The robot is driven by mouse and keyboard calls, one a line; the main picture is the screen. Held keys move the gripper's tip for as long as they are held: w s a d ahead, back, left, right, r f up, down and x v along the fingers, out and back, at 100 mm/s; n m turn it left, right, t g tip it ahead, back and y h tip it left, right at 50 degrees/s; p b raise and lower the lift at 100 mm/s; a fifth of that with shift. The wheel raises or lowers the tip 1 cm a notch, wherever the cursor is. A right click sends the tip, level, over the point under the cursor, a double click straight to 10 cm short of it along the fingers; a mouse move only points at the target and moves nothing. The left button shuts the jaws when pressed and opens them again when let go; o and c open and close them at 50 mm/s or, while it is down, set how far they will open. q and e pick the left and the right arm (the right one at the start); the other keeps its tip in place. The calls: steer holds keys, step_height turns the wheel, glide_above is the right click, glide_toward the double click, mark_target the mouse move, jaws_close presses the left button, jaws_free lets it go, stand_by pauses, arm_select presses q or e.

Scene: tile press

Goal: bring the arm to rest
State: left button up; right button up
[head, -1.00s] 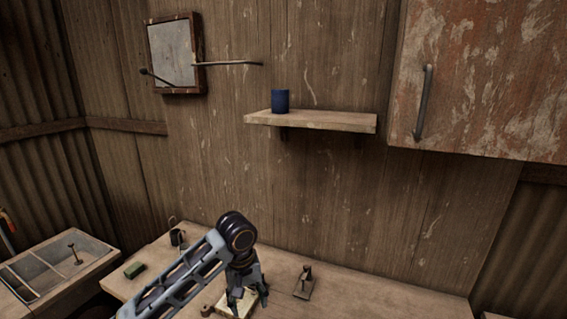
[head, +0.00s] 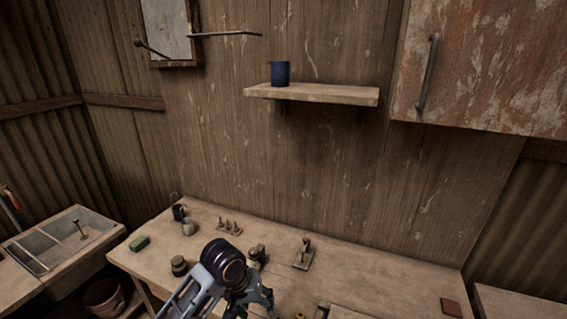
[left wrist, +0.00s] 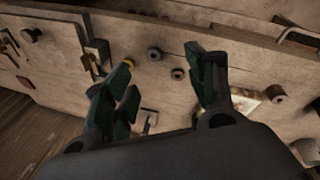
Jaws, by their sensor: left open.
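My left gripper (head: 250,303) is low in the head view, in front of the wooden workbench (head: 390,268). Its arm comes in from the bottom. In the left wrist view the left gripper (left wrist: 165,85) has its dark green finger pads spread apart, with nothing between them. The bench top (left wrist: 215,45) lies beyond the fingers, and a pale tile-like piece (left wrist: 245,103) shows partly behind the right finger. My right gripper is not in view.
On the bench stand a small press-like tool (head: 303,254), a dark jar (head: 179,266) and a green block (head: 139,243). A sink (head: 75,252) is at left. A shelf (head: 340,95) holds a blue cup (head: 281,73). A rusty cabinet (head: 490,65) hangs at upper right.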

arm_select(q)
steer(key=s+a+f+m+t+y, duration=0.1)
steer(key=s+a+f, duration=0.2)
steer(key=s+a, duration=0.45)
steer(key=s+a+f+m+t+y, duration=0.1)
steer(key=s+a+f+y, duration=0.1)
steer(key=s+a+f, duration=0.35)
steer(key=s+a+f+g+b, duration=0.1)
steer(key=s+f, duration=0.1)
steer(key=f, duration=1.5)
steer(key=s+a+f+b, duration=0.1)
steer(key=f, duration=1.5)
steer(key=s+a+f+b, duration=0.1)
steer(key=s+a+f, duration=0.1)
steer(key=s+f, duration=0.9)
steer(key=s+a+f+g+b, duration=0.1)
steer(key=s+a+f, duration=0.1)
steer(key=s+f, duration=0.9)
steer(key=shift+s+m+g, duration=0.3)
steer(key=shift+s+m, duration=0.05)
steer(key=shift+m, duration=0.05)
